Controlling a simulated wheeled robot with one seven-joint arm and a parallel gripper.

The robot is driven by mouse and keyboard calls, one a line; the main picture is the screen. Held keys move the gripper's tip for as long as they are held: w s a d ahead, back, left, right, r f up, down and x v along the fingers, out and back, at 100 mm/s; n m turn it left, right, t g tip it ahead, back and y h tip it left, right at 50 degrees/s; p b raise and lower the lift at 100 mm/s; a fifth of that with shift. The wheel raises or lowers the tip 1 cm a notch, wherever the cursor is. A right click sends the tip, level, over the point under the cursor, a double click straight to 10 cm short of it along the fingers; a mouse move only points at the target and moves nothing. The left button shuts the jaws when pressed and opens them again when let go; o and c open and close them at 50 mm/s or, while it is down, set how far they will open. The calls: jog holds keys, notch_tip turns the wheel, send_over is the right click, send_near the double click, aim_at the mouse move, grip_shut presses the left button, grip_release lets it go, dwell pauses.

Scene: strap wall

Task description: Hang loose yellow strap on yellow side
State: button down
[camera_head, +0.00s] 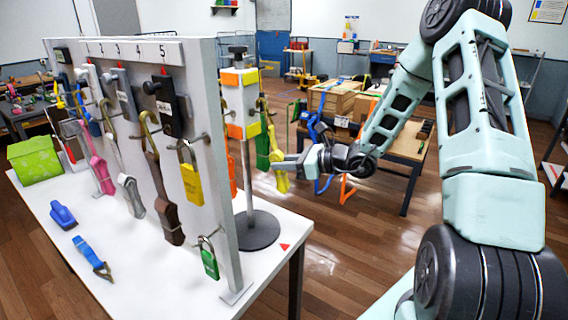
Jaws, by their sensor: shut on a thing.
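My gripper (283,161) is shut on a yellow strap (282,182), which hangs down below the fingers. It is just right of a post stand whose head block (239,104) has white faces with orange and yellow patches. A yellow patch (253,130) shows on the block's right face, close to the strap's upper part. A green strap (262,152) hangs beside the yellow one, on the stand's right side. An orange strap (232,176) hangs behind the board edge. I cannot tell whether the yellow strap touches a hook; its top is small and partly hidden.
A white pegboard (215,120) with numbered hooks, straps and padlocks stands on the white table (120,270) at the left. A blue strap (92,257) and a blue-handled brush (62,214) lie there. A wooden table (405,148) with boxes stands behind my gripper.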

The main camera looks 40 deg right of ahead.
jog(key=c, duration=1.1)
grip_release()
jog(key=shift+c, duration=0.2)
